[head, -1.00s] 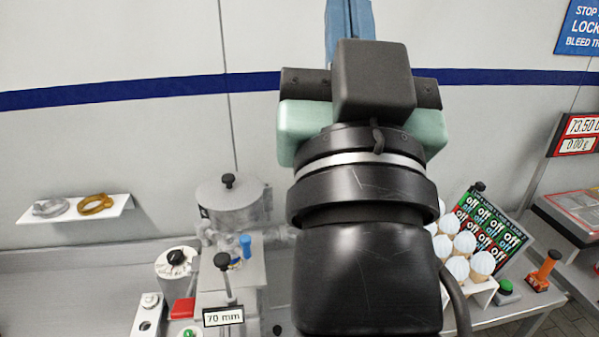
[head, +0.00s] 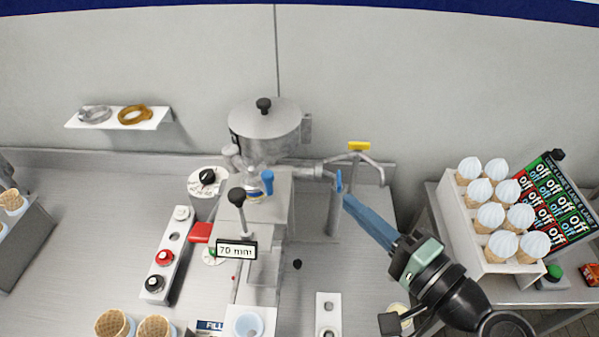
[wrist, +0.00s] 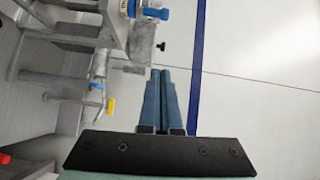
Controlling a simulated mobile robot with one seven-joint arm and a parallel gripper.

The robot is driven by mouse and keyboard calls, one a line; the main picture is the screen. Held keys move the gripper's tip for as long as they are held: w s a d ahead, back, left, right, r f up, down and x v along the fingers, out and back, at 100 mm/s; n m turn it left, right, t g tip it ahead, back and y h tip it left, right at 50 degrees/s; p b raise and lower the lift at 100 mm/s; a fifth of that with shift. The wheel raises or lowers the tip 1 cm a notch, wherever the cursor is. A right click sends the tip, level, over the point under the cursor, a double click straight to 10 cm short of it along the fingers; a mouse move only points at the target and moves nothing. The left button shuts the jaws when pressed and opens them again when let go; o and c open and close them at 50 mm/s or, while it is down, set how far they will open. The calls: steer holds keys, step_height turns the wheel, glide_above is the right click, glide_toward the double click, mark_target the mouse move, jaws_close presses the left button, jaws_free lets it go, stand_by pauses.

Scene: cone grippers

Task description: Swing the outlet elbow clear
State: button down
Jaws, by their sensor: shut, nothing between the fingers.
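A grey outlet elbow (head: 372,164) curves to the right and down at the end of the pipe on the hopper machine (head: 266,125). A yellow piece (head: 359,146) sits above it and also shows in the wrist view (wrist: 110,106). A blue handle (head: 338,181) stands at the pipe joint, left of the elbow. My gripper (head: 348,202) has long blue fingers, shut and empty, with tips appearing just below the blue handle and elbow. In the wrist view the fingertips (wrist: 160,72) are together with nothing between them. Whether they touch the pipe cannot be told.
A rack of white-topped cones (head: 488,220) and a tilted sign board (head: 550,205) stand to the right. A wall shelf (head: 120,119) with two rings is at the left. A vertical post (head: 333,208) stands under the pipe. The counter at left is partly clear.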

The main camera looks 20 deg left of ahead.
steer(key=shift+s, duration=0.1)
steer(key=shift+a, duration=0.1)
steer(key=w+a+p, duration=0.2)
steer(key=a+p, duration=0.4)
steer(key=a, duration=0.5)
steer(key=shift+w+f, duration=0.2)
steer(key=shift+w, duration=0.15)
steer(key=shift+a, duration=0.1)
